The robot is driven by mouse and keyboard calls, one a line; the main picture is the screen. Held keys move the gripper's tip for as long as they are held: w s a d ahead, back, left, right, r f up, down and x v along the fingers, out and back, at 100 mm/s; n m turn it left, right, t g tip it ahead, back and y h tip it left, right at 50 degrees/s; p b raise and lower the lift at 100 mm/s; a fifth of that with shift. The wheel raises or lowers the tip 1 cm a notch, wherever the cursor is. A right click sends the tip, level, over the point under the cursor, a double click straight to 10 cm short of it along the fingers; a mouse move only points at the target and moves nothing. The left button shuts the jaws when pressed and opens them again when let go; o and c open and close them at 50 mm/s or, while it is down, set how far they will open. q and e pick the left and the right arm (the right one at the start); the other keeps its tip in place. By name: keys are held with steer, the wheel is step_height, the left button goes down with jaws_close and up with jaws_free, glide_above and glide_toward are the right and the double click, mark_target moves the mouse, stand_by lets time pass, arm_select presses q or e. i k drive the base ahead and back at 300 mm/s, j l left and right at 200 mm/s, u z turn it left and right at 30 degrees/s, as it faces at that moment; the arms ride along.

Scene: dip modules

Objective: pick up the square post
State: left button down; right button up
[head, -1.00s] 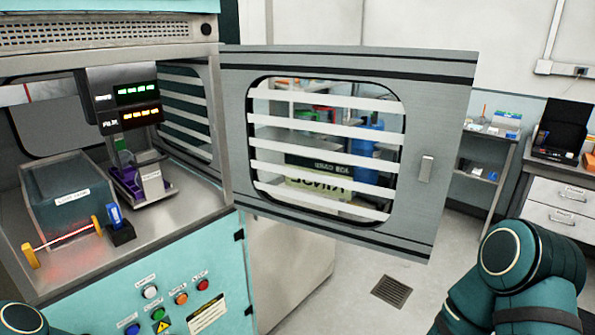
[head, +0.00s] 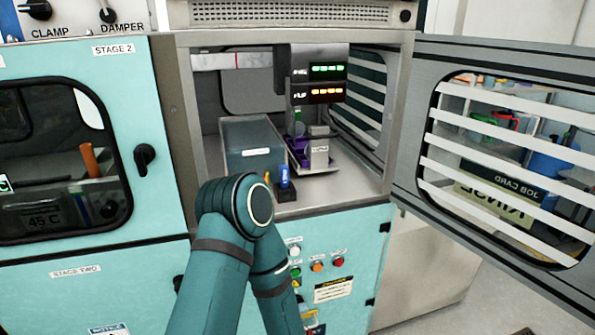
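I cannot make out for sure which thing is the square post. In the open cabinet a small upright blue piece (head: 284,176) stands in a black holder (head: 288,193), partly behind my arm. Behind it, a purple tray (head: 298,158) bears a pale labelled block (head: 319,153). A small green piece (head: 298,116) shows above the tray. A teal arm of mine rises from the bottom and covers part of the cabinet's front edge. Neither gripper is in view.
A grey tank (head: 254,162) stands left of the tray. A display (head: 327,83) hangs above. The slatted door (head: 410,150) is swung open to the right. A closed windowed door (head: 120,60) is at left. Buttons (head: 316,266) sit below the opening.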

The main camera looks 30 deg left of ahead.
mark_target(284, 174)
steer(key=u, duration=0.95)
steer(key=k+u, duration=0.15)
